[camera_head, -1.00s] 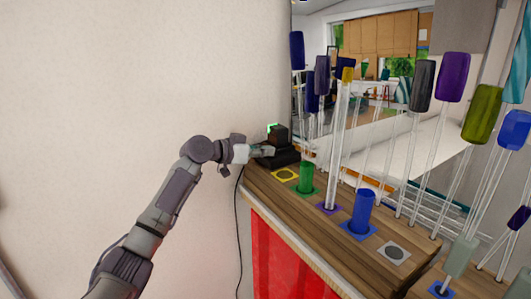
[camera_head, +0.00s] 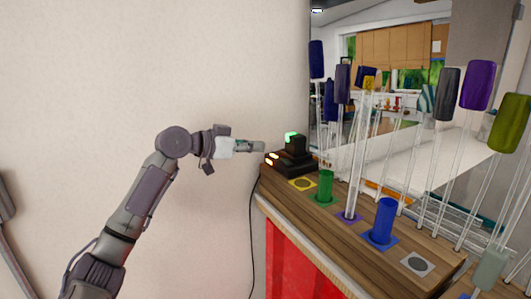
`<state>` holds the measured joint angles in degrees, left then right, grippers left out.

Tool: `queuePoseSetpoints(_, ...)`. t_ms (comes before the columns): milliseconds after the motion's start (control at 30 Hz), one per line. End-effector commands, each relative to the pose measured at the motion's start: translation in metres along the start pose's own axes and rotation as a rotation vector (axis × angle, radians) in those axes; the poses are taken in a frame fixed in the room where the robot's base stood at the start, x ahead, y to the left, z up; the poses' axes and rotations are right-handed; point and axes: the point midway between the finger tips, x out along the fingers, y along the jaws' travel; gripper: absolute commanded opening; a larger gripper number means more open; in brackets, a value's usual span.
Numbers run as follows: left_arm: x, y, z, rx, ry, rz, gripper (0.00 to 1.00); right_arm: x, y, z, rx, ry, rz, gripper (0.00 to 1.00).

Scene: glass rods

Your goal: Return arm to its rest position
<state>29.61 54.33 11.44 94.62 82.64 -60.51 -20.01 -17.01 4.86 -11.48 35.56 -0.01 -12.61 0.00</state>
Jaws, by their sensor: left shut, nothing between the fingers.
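My left arm comes up from the bottom left in the head view. Its gripper (camera_head: 250,147) is shut and empty, in the air just left of a black device (camera_head: 291,162) with green and orange lights. A small gap shows between the fingertips and the device. The device sits at the far left end of the wooden shelf (camera_head: 345,262). My right gripper is not in view.
Along the shelf are a yellow pad (camera_head: 302,184), a green cylinder (camera_head: 325,185), a blue cylinder (camera_head: 383,221) and a grey pad (camera_head: 417,264). Several glass rods with coloured ends, one purple (camera_head: 478,85), stand at the right. A black cable (camera_head: 252,232) hangs beside the shelf. The wall side is clear.

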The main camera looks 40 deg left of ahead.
Motion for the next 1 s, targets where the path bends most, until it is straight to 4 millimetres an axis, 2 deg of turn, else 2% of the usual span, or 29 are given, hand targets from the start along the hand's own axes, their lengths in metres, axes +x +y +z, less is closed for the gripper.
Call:
queuePoseSetpoints(567,-0.002,0.000,0.000,-0.001,0.000,0.001,0.00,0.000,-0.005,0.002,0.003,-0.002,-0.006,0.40)
queuePoseSetpoints(667,0.002,-0.003,0.007,-0.013,-0.007,-0.006,0.00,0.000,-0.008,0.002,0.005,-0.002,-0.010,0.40)
queuePoseSetpoints(767,0.017,-0.015,0.036,-0.058,-0.036,-0.036,0.00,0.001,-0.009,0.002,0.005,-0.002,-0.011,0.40)
queuePoseSetpoints(867,0.039,-0.035,0.090,-0.126,-0.090,-0.096,0.00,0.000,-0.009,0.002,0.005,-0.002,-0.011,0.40)
queuePoseSetpoints(900,0.048,-0.042,0.118,-0.157,-0.120,-0.125,0.00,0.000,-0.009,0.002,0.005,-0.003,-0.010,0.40)
queuePoseSetpoints(967,0.060,-0.052,0.163,-0.197,-0.166,-0.169,0.00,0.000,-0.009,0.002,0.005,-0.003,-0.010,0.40)
queuePoseSetpoints(1000,0.066,-0.056,0.193,-0.220,-0.198,-0.197,0.00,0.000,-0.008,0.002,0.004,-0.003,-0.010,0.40)
